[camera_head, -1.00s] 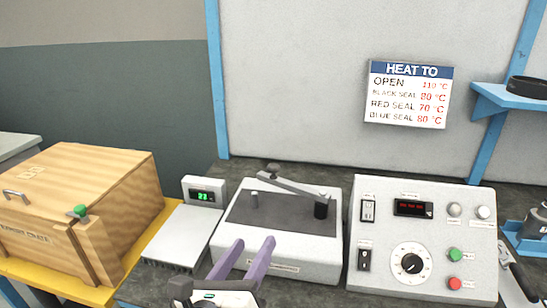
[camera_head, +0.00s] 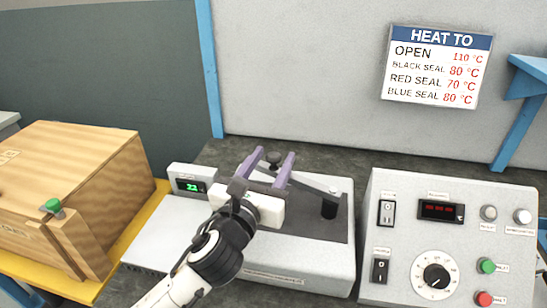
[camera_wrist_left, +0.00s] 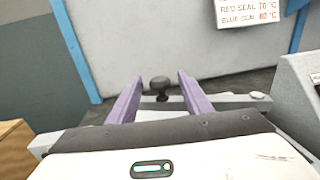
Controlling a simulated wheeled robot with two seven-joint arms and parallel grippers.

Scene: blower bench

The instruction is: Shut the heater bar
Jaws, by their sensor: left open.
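The heater is a white box (camera_head: 300,262) with a dark top plate (camera_head: 302,222). Its grey bar (camera_head: 316,184) runs slantwise from a black block (camera_head: 329,207) at the right to a black knob (camera_head: 273,158) at the back. My left gripper (camera_head: 270,156) is above the heater, open, its two purple fingers pointing to the back. In the head view the knob shows between its fingertips. In the left wrist view the knob (camera_wrist_left: 160,84) also shows between the fingers; whether they touch it I cannot tell. The gripper hides part of the heater plate. My right gripper is not in view.
A control box (camera_head: 455,240) with dial, switches and buttons stands to the right. A small display unit (camera_head: 190,184) and a wooden crate (camera_head: 80,180) are at the left. A temperature sign (camera_head: 437,66) hangs on the wall behind.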

